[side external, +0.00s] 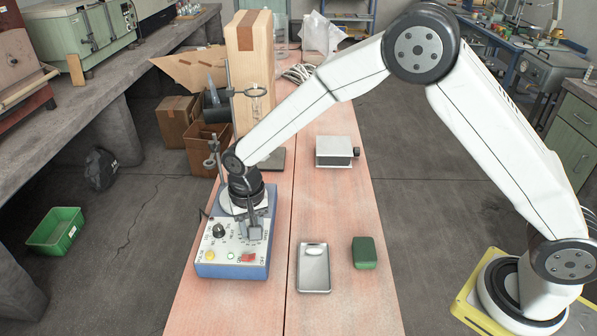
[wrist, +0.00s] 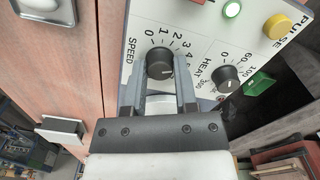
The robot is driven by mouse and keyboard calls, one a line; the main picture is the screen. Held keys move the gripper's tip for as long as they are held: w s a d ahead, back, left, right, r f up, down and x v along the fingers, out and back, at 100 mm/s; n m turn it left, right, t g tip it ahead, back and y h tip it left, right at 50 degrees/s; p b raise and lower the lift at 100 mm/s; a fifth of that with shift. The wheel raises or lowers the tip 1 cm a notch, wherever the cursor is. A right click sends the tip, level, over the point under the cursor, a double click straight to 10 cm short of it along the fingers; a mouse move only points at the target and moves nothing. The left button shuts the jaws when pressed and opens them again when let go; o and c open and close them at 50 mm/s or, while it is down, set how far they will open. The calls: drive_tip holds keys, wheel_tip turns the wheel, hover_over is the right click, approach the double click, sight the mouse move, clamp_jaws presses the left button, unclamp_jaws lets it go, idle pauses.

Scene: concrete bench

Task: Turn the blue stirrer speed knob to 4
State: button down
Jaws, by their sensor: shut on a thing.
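The blue stirrer (side external: 232,271) stands at the front left of the bench, with a pale control panel on top. Its black speed knob (wrist: 160,62) sits in the wrist view beside the printed SPEED scale. My gripper (side external: 254,234) points down at the panel, with one finger on each side of the knob, shut on it. A pale pointer mark shows on the right part of the knob; I cannot tell exactly which number it meets. In the side view the fingers hide the knob.
The black heat knob (wrist: 229,78) is close to the right finger in the wrist view. A yellow button (side external: 209,255), green lamp (side external: 231,256) and red switch (side external: 249,257) share the panel. A metal tray (side external: 314,282) and green box (side external: 364,253) lie to the right.

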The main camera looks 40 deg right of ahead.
idle(0.3)
drive_tip(key=shift+c, duration=2)
unclamp_jaws()
drive_tip(key=shift+r, duration=0.1)
drive_tip(key=shift+r, duration=3.85)
drive_tip(key=shift+d, duration=0.1)
drive_tip(key=s+d+f+n+t, duration=0.1)
drive_tip(key=s+d+n, duration=0.3)
drive_tip(key=s+d, duration=1.3)
drive_tip(key=shift+s+d+t, duration=0.35)
drive_tip(key=shift+s+t, duration=0.2)
drive_tip(key=shift+t, duration=0.25)
